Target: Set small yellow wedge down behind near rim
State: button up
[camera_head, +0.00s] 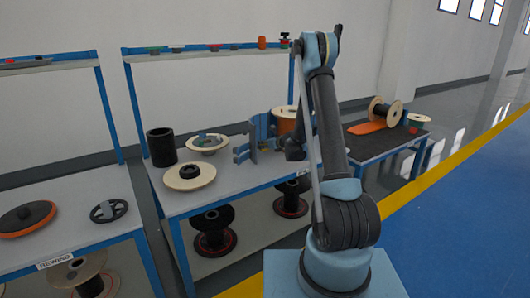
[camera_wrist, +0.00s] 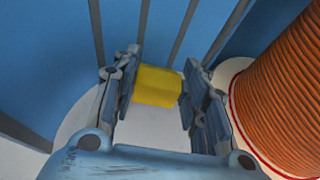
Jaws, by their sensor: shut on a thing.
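The small yellow wedge (camera_wrist: 158,86) sits between the two fingers of my gripper (camera_wrist: 160,74) in the wrist view. My gripper is shut on it. A pale round surface (camera_wrist: 150,128) shows below the wedge; I cannot tell whether the wedge touches it. An orange cable reel (camera_wrist: 275,85) with a pale, red-edged rim (camera_wrist: 238,113) stands close to the right of my gripper. The reel also shows in the head view (camera_head: 284,117), partly behind my arm. The wedge cannot be made out in the head view. Which edge is the near rim is unclear.
A blue upright panel (camera_wrist: 70,70) with dark bars stands behind the gripper. On the workbench (camera_head: 222,181), a black cylinder (camera_head: 161,146), a pale disc (camera_head: 189,177) and blue bracket parts (camera_head: 258,132) stand left of my arm. Another table (camera_head: 372,148) stands right.

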jog(key=shift+f, duration=1.7)
jog(key=o, duration=1.1)
jog(key=shift+o, duration=0.2)
